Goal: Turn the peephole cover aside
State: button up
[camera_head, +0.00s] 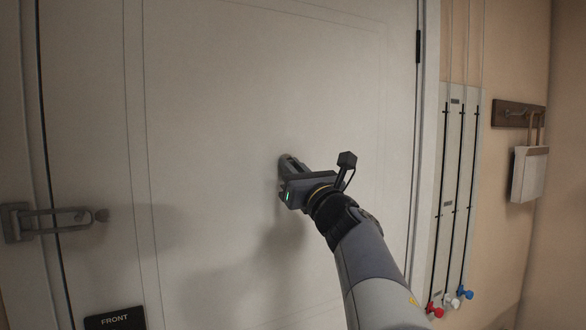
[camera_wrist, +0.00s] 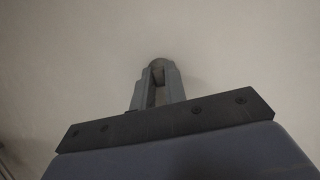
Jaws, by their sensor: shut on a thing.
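The peephole cover (camera_wrist: 159,68) is a small grey-brown rounded piece on the pale door (camera_head: 230,90). In the wrist view its rounded top shows just past my fingertips, and its lower part lies between the fingers. My gripper (camera_wrist: 158,80) is shut on the cover, with its fingers close to the door face. In the head view my gripper (camera_head: 288,162) reaches the middle of the door, and only a small part of the cover shows there, mostly hidden by the fingers. I cannot tell how far the cover is turned.
A metal swing-bar latch (camera_head: 55,218) sticks out at the door's left edge. A black FRONT sign (camera_head: 115,319) is at lower left. A wall hook rack (camera_head: 518,116) holds a white bag (camera_head: 528,174).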

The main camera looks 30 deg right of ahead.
grip_shut()
jog(key=shift+a+r+m+g+h+b, duration=0.35)
jog(key=shift+m+h, duration=0.7)
jog(key=shift+m, duration=1.2)
jog(key=shift+a+r+m+g+h+b, duration=0.15)
jog(key=shift+a+m+g+h, duration=0.3)
jog(key=shift+m+h, duration=1.15)
jog(key=shift+a+r+m+g+h+b, duration=0.1)
jog(key=shift+a+m+g+h+b, duration=0.3)
jog(key=shift+m, duration=2.45)
jog(key=shift+a+r+m+g+h+p, duration=0.2)
jog(key=shift+m+p, duration=0.3)
jog(key=shift+m, duration=0.4)
jog(key=shift+a+r+m+g+h+p, duration=0.1)
jog(key=shift+r+m+g+h+p, duration=0.15)
jog(key=shift+m+p, duration=0.45)
jog(key=shift+m+g, duration=0.25)
jog(key=shift+m, duration=0.55)
jog(key=o, duration=0.7)
grip_release()
